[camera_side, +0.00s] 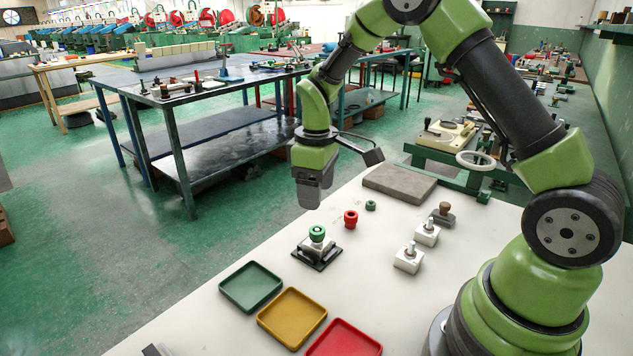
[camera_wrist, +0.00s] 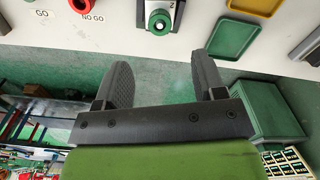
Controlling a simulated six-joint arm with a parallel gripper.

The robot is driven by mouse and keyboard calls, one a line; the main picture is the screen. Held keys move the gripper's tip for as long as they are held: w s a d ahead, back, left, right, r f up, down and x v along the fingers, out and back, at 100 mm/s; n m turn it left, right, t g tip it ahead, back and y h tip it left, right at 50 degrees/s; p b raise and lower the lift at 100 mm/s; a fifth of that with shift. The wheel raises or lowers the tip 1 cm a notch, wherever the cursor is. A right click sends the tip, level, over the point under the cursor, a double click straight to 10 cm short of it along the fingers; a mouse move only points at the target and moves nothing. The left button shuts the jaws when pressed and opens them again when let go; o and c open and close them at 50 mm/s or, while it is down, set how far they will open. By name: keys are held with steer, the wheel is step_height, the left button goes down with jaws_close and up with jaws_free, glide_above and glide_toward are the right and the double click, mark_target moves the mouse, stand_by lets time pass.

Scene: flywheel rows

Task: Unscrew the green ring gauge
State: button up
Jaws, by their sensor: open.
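A green ring gauge (camera_side: 317,234) sits on a white block held in a black fixture (camera_side: 316,255) on the white table. In the wrist view the green ring (camera_wrist: 159,22) shows at the top centre, on its block. My gripper (camera_side: 308,200) hangs above the table, up and a little left of the fixture in the side view. In the wrist view my gripper (camera_wrist: 163,65) has its two fingers wide apart with nothing between them. The green ring lies beyond the fingertips, apart from them.
A red ring (camera_side: 350,219) and a smaller green ring (camera_side: 371,205) stand behind the fixture. White blocks with posts (camera_side: 408,259) (camera_side: 427,233) are to the right. Green (camera_side: 251,306), yellow (camera_side: 318,332) and red (camera_side: 350,352) trays lie in front. A grey slab (camera_side: 399,185) is at the back.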

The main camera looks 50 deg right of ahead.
mark_target(317, 229)
step_height(317, 229, down, 9)
steer(key=shift+r, duration=0.15)
steer(key=shift+c, duration=0.3)
steer(key=c, duration=1)
steer(key=shift+r, duration=0.7)
steer(key=shift+r, duration=1.9)
